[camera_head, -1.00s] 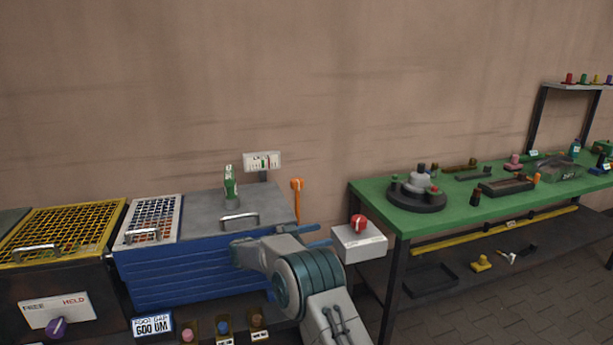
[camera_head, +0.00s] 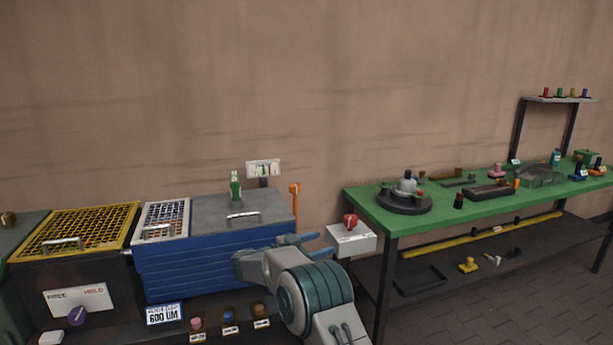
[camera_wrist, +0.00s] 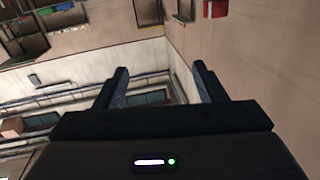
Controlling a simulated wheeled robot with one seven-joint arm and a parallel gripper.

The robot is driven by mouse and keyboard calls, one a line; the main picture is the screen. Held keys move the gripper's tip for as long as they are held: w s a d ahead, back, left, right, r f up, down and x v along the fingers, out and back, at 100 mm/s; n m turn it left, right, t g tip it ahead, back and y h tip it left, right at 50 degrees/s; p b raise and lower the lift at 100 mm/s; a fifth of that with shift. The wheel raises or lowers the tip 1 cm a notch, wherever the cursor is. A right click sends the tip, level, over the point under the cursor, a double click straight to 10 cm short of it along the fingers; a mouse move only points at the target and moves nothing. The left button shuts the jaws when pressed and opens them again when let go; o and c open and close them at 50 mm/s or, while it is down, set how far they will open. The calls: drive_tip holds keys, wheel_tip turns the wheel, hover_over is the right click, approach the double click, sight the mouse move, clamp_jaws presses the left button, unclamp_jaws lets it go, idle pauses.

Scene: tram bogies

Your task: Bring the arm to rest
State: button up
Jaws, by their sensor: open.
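Behind the fingers are a plain wall, a room corner and pipes or rails running along another wall.
A green table (camera_head: 465,205) with several parts on it stands at the right. A white box with a red knob (camera_head: 350,236) is close to the right of my arm. A yellow grid cover (camera_head: 75,228) lies at the left. The wall above is bare.

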drive_tip(key=w+r+n+t+y+p, duration=0.1)
drive_tip(key=w+r+n+t+y, duration=0.3)
drive_tip(key=r, duration=0.5)
drive_tip(key=s+r+n+t+y+p, duration=0.35)
drive_tip(key=s+r+n+y, duration=0.25)
drive_tip(key=r+y, duration=0.5)
drive_tip(key=s+d+f+n+g+p, duration=0.1)
drive_tip(key=s+d+f+g, duration=0.2)
drive_tip(key=s, duration=1.1)
drive_tip(key=s+d+f+n+g+p, duration=0.1)
drive_tip(key=s+d+f+g, duration=0.3)
drive_tip(key=s, duration=1)
drive_tip(key=s+d+f+g+p, duration=0.1)
drive_tip(key=s+d+f+g, duration=0.3)
drive_tip(key=s, duration=1)
drive_tip(key=shift+d+n+g+y, duration=0.4)
drive_tip(key=shift+g, duration=0.65)
drive_tip(key=shift+r, duration=0.1)
